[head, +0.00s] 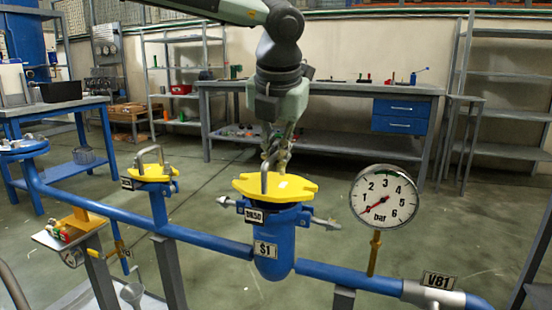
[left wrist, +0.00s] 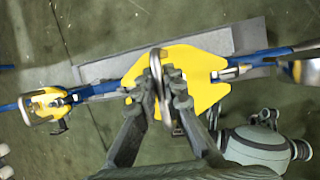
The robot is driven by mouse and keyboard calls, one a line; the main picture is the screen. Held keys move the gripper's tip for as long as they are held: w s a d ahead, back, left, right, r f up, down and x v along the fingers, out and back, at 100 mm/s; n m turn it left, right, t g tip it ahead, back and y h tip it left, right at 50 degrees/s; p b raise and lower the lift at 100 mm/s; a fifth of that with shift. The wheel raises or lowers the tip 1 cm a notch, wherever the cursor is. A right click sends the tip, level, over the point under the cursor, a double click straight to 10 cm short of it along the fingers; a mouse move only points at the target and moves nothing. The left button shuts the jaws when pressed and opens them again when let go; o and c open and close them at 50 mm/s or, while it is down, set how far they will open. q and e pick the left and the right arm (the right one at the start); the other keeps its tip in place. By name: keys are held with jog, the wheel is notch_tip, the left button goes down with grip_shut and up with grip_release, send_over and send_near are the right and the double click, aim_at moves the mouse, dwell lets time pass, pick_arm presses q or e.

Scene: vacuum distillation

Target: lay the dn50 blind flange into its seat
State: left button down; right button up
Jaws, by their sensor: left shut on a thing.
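The yellow DN50 blind flange (head: 290,186) is at the top of the blue vessel (head: 274,248) marked S1, with a DN50 tag (head: 254,217) just below it. My left gripper (head: 272,158) comes down from above and is shut on the flange's upright metal handle. In the left wrist view the fingers (left wrist: 162,80) hold the handle over the middle of the yellow plate (left wrist: 197,67). The flange hides the seat. I cannot tell whether it rests flat or sits slightly above. My right gripper does not show.
A second yellow flange with a handle (head: 150,173) sits on the blue pipe at the left. A pressure gauge (head: 383,198) stands at the right, near the V81 tag (head: 438,281). Bolts stick out beside the vessel's top. A workbench (head: 330,88) and shelves stand behind.

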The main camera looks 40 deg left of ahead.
pick_arm(q)
jog(key=shift+r+b, duration=0.1)
jog(key=shift+b, duration=0.5)
dwell(1.3)
jog(key=shift+f+b, duration=0.85)
jog(key=shift+b, duration=0.1)
jog(key=c, duration=1.7)
grip_release()
jog(key=shift+o, duration=0.7)
jog(key=shift+s+f, duration=0.1)
jog(key=v, duration=1.2)
jog(key=shift+d, duration=0.1)
